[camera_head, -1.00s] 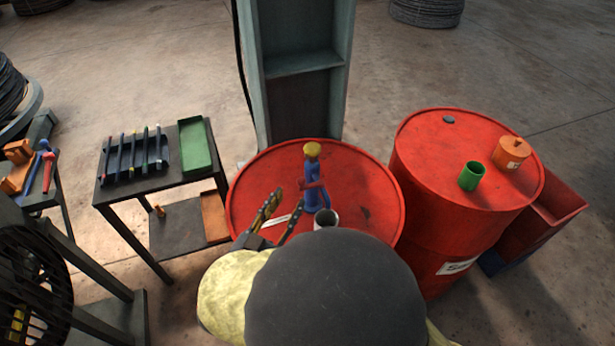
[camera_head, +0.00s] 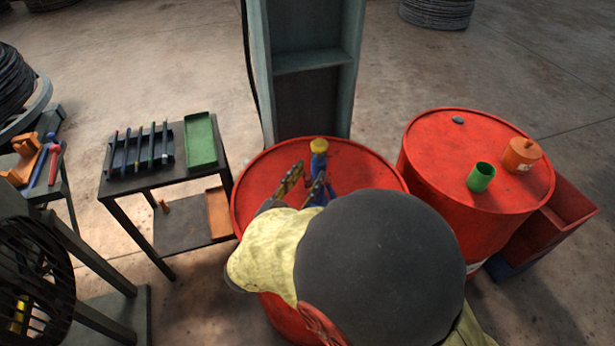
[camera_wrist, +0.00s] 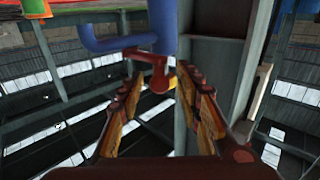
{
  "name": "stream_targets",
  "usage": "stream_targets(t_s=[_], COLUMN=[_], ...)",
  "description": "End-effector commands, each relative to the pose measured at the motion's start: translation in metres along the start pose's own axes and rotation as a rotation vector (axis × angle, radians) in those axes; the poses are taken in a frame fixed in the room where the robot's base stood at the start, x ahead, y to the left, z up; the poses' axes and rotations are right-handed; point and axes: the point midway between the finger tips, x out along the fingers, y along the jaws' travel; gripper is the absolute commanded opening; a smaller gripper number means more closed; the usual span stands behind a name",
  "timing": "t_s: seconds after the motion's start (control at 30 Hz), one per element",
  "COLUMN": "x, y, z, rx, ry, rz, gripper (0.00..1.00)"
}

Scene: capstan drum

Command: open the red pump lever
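The blue pump (camera_head: 319,164) with a yellow cap (camera_head: 319,146) stands on the near red drum (camera_head: 262,176). My own arm hides its lower part in the head view. In the wrist view the blue pump body (camera_wrist: 163,28) and its bent spout (camera_wrist: 100,42) fill the top. The red lever (camera_wrist: 155,62) hangs from the pump there, between and just beyond my fingertips. My gripper (camera_head: 304,170) is open beside the pump. It also shows in the wrist view (camera_wrist: 161,72), with its two fingers apart and nothing clearly held between them.
A grey-green column (camera_head: 310,65) stands right behind the drum. A second red drum (camera_head: 425,140) to the right bears a green cup (camera_head: 481,176) and an orange pot (camera_head: 521,155). A dark table (camera_head: 120,184) with a green tray (camera_head: 201,140) stands left.

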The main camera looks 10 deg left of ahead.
Motion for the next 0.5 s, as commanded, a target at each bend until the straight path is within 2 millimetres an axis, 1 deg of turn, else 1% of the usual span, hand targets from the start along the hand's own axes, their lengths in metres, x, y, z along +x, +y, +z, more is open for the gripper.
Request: stream_targets(t_s=[0.07, 0.5], x=[-0.0001, -0.0003], y=[0.0000, 0.0000], z=[0.0001, 0.0002], rx=[0.000, 0.000], ry=[0.000, 0.000], rz=[0.000, 0.000], gripper=[0.33, 0.08])
